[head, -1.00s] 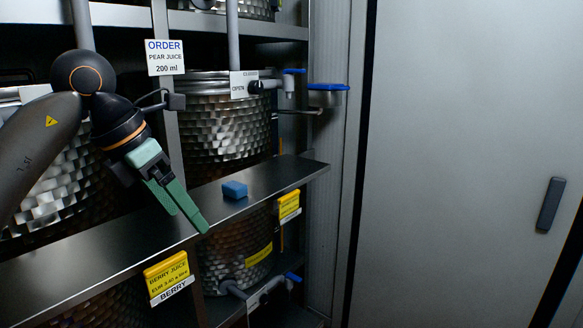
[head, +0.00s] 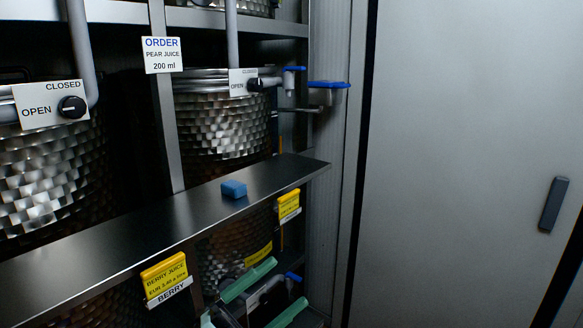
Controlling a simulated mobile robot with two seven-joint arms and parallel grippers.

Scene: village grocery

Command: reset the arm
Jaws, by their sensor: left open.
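My left gripper (head: 289,281) shows at the bottom of the head view, its two green fingers spread apart with nothing between them. The fingers point up and to the right, below the steel shelf and in front of the lower right tap. The rest of my left arm is below the picture edge. My right gripper is not in view.
A steel shelf (head: 120,229) crosses the left half, with a blue block (head: 233,188) on it. Metal tanks (head: 215,125) with valves and a blue-handled tap (head: 328,85) stand behind. A large grey door (head: 470,150) fills the right.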

